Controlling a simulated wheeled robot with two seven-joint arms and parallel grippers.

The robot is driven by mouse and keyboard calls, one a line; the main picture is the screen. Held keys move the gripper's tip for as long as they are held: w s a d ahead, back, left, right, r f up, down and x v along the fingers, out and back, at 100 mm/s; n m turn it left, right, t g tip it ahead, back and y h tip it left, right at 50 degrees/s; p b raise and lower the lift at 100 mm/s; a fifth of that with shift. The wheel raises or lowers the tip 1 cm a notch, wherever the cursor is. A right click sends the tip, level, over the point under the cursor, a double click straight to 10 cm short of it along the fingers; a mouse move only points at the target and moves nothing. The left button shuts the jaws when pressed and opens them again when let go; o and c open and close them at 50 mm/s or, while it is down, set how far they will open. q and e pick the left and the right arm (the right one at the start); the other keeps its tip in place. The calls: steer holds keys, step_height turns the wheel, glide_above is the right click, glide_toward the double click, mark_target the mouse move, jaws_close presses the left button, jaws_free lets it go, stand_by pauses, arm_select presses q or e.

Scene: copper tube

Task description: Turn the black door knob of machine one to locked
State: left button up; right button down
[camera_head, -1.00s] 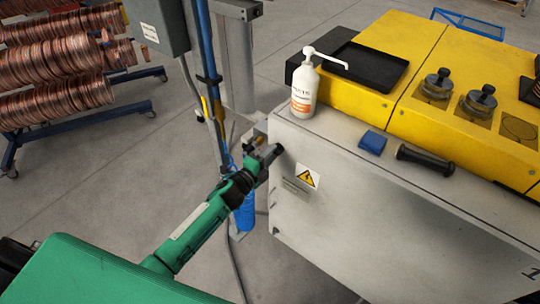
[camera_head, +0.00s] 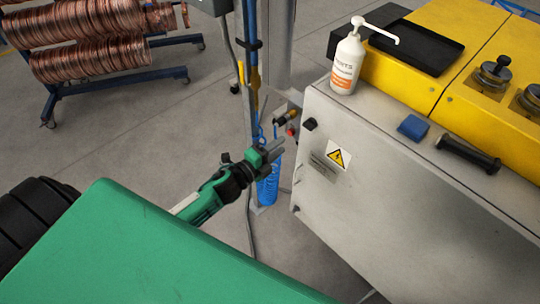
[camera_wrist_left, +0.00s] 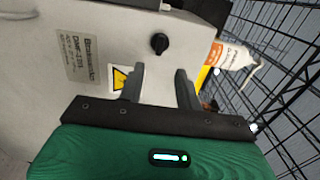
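The black knob (camera_head: 310,124) sits on the upper left part of the light grey front panel (camera_head: 385,190) of the machine, above a yellow warning label (camera_head: 338,155). In the left wrist view the round black knob (camera_wrist_left: 159,44) lies beyond the fingertips, roughly centred between them. My left gripper (camera_head: 277,149) is in front of the panel, to the lower left of the knob and apart from it. Its two fingers (camera_wrist_left: 158,76) are spread with nothing between them. The knob's exact turn angle is too small to tell. My right gripper is not in view.
A soap pump bottle (camera_head: 346,62), a blue pad (camera_head: 413,127) and a black handle (camera_head: 467,154) are on the machine's top. A post with hoses (camera_head: 252,90) stands left of the panel. Copper coils (camera_head: 85,60) are farther back. Open floor lies left of the gripper.

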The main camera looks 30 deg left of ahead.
arm_select(q)
steer(key=shift+v, duration=1.45)
steer(key=s+a+f+n+g+y, duration=0.2)
steer(key=s+f+n, duration=0.2)
steer(key=f, duration=0.8)
steer(key=s+a+f+n+g+y, duration=0.2)
steer(key=s+f+n+g, duration=0.15)
steer(key=f, duration=0.75)
steer(key=s+a+f+n+g+y, duration=0.2)
steer(key=s+f+n, duration=0.2)
steer(key=f, duration=0.8)
steer(key=s+d+f+n+g, duration=0.1)
steer(key=s+f+n+g, duration=0.1)
steer(key=s+f, duration=0.4)
steer(key=s+d+f+n+g, duration=0.1)
steer(key=s+f+n+g, duration=0.2)
steer(key=s+f, duration=0.4)
steer(key=s+d+f+n+g, duration=0.2)
steer(key=s+f, duration=0.5)
steer(key=s, duration=1.3)
steer(key=shift+s+n+g, duration=0.3)
steer(key=shift+n+g, duration=0.15)
steer(key=shift+g, duration=0.3)
steer(key=shift+d, duration=0.15)
